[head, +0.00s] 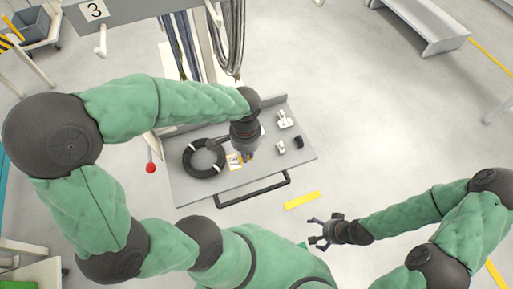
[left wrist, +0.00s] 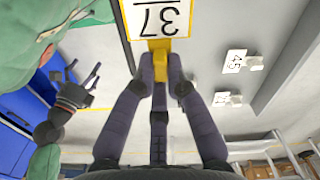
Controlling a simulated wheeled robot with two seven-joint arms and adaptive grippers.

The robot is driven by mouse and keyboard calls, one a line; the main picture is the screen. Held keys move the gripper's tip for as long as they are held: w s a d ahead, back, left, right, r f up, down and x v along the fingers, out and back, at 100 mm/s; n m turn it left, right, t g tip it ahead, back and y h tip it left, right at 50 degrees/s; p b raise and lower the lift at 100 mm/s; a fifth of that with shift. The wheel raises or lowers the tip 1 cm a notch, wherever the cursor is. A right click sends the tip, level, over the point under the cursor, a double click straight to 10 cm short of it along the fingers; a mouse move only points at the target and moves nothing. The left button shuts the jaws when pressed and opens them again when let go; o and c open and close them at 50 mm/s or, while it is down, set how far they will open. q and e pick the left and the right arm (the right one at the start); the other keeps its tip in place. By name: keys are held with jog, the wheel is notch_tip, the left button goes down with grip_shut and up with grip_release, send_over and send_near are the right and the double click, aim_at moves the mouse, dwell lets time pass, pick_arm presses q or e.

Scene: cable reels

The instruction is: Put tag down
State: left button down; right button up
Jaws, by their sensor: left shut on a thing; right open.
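The tag is a white card with a yellow border, marked 37 (left wrist: 157,16), with a yellow tab below it. My left gripper (left wrist: 160,60) is shut on the yellow tab, with the card beyond the fingertips. In the head view the tag (head: 234,160) shows beside my left gripper (head: 247,156), over the grey cart top (head: 235,188). I cannot tell whether the tag touches the surface. A black cable coil (head: 203,158) with white ties lies left of the tag. My right gripper (head: 325,232) is open and empty, away from the cart at lower right.
White pieces (head: 285,119) (head: 280,147) and a small black piece (head: 298,141) sit on the cart's right side. Cables (head: 231,40) hang behind from a rack marked 3. A red ball (head: 151,168) hangs at the cart's left.

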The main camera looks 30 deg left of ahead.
pick_arm(q)
jog(key=w+f+b, duration=0.1)
jog(key=w+f, duration=0.1)
jog(key=w+f+b, duration=0.1)
jog(key=w+f, duration=0.1)
jog(key=w, duration=0.1)
jog(key=w+a+f+b, duration=0.1)
jog(key=w+f, duration=0.2)
jog(key=shift+w, duration=0.15)
jog(key=shift+w+f, duration=0.2)
jog(key=shift+f, duration=0.05)
jog(key=shift+w+f+b, duration=0.15)
jog(key=shift+f+b, duration=0.5)
jog(key=shift+f, duration=1)
jog(key=shift+f, duration=0.2)
jog(key=c, duration=1.3)
grip_release()
jog(key=shift+o, duration=0.2)
notch_tip(320, 180, up, 12)
jog(key=p, duration=0.4)
jog(key=shift+r, duration=0.25)
